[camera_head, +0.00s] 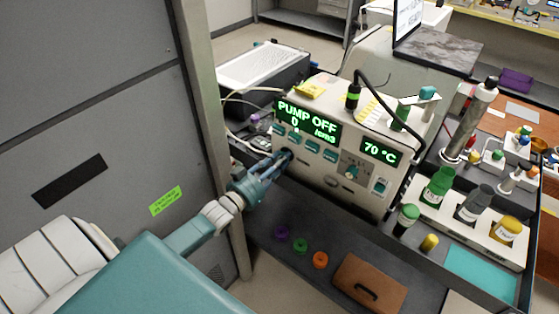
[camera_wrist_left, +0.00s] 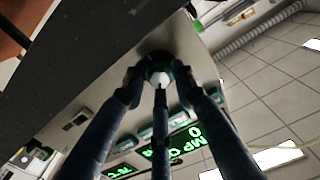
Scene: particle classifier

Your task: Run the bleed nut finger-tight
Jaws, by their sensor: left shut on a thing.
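My left gripper (camera_head: 285,156) reaches in from the left to the lower left of the instrument's front panel (camera_head: 333,172). In the left wrist view its dark fingers (camera_wrist_left: 160,82) close around a small round fitting with a pale centre (camera_wrist_left: 160,77), which I take to be the bleed nut. In the head view the fingers hide this fitting, and its thread and seating cannot be seen. The panel display (camera_head: 308,121) reads "PUMP OFF" and 0 /cm3. A second display (camera_head: 381,152) reads 70 °C. My right gripper is not in view.
Purple, green and orange rings (camera_head: 320,260) and a brown case (camera_head: 369,284) lie on the dark bench in front of the instrument. A white rack with bottles (camera_head: 438,186) stands to the right. A grey cabinet wall and post (camera_head: 204,110) stand close to my left arm.

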